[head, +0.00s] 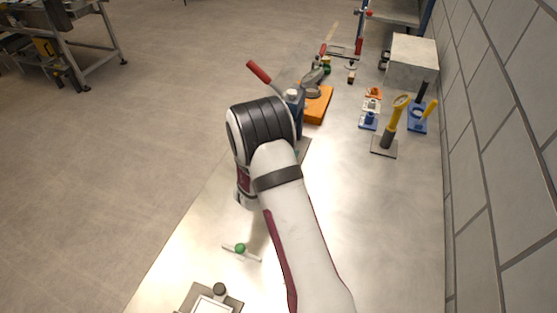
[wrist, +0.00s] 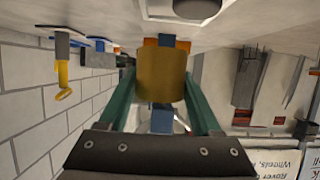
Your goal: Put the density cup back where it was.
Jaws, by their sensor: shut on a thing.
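The density cup, which I take to be the brass-coloured cylinder (wrist: 161,72), sits in the middle of the wrist view. My gripper (wrist: 161,88) is shut on it, with one teal finger on each side. The wrist view looks upside down, with the pale bench surface along its top. Blue and orange parts show just behind the cup; I cannot tell whether it touches them. In the head view my arm hides the cup and the fingers. I cannot tell which spot on the bench is the cup's own place.
An orange block (head: 318,104) with a grey device lies beyond my arm. A yellow-handled tool (head: 394,122) stands on a grey base beside blue holders (head: 417,120). A grey box (head: 411,62) stands near the block wall (head: 500,130). A green knob (head: 240,248) lies nearer, left of my arm.

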